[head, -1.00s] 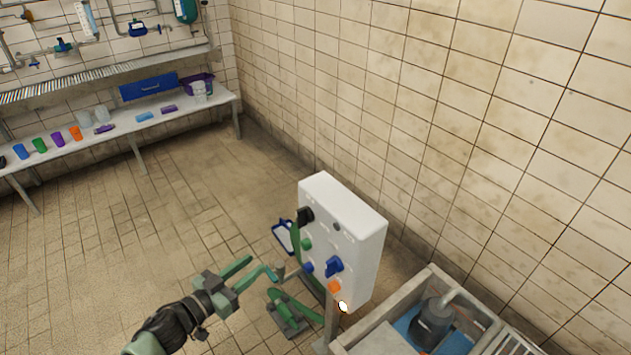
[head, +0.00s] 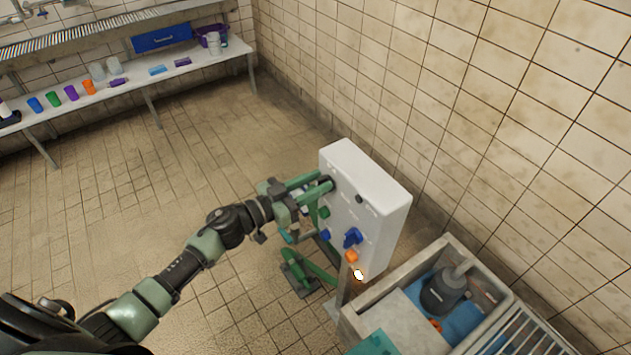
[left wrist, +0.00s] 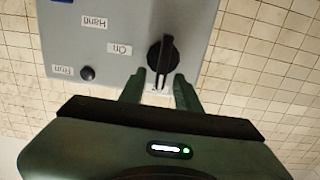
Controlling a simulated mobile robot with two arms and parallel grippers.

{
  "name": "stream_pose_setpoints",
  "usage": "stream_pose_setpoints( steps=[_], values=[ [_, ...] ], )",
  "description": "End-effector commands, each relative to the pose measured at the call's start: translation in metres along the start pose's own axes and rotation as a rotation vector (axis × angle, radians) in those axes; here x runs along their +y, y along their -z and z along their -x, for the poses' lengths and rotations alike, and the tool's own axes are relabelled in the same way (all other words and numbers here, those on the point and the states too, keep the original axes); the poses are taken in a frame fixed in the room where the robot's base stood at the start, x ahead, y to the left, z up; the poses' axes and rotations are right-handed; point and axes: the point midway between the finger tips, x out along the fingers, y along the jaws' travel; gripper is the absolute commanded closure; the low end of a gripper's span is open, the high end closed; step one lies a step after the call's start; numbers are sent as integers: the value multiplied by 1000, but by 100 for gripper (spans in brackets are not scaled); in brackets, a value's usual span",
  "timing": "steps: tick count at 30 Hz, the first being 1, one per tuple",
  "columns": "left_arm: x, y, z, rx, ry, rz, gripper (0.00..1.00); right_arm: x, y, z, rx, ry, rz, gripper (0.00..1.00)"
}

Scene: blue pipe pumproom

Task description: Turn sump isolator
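A white control box (head: 372,190) stands on a post beside a sump basin. Its face carries a black rotary knob, a blue rotary switch (head: 352,238), a green button (head: 324,212), a blue button (head: 325,234) and an orange part (head: 351,257). My left gripper (head: 328,183) is at the upper left of the face and covers most of the black knob there. In the left wrist view the black knob (left wrist: 163,58) shows just beyond and between the open fingers (left wrist: 160,84); contact is not clear. Labels, one reading "On", sit beside it. My right gripper is not in view.
The basin (head: 450,246) with a dark pump (head: 443,290) is at the lower right. Green equipment (head: 300,275) stands on the floor left of the post. A bench (head: 140,90) with several cups is at the back left. The tiled floor between is clear.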

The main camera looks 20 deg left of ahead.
Motion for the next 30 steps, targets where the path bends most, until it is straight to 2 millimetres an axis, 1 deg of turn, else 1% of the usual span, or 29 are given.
stream_pose_setpoints(
  steps=[6, 7, 8, 9, 10, 22, 26, 30],
  values=[
    [0, 0, -1, 0, 0, 0, 67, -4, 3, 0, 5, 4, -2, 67],
    [0, 0, -1, 0, 1, 0, 73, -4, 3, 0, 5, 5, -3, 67],
    [0, 0, 0, 0, 0, 0, 81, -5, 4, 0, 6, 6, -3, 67],
    [0, 0, 0, 0, 1, 0, 92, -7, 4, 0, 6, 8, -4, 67],
    [0, 0, 0, 0, 1, 0, 100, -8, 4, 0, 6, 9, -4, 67],
    [0, 0, 0, -1, 1, -33, 100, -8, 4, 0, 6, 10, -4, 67],
    [2, 0, 0, -2, 2, -89, 100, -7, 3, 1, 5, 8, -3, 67],
    [4, -1, 0, -2, 1, -186, 100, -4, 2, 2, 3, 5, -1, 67]
  ],
)
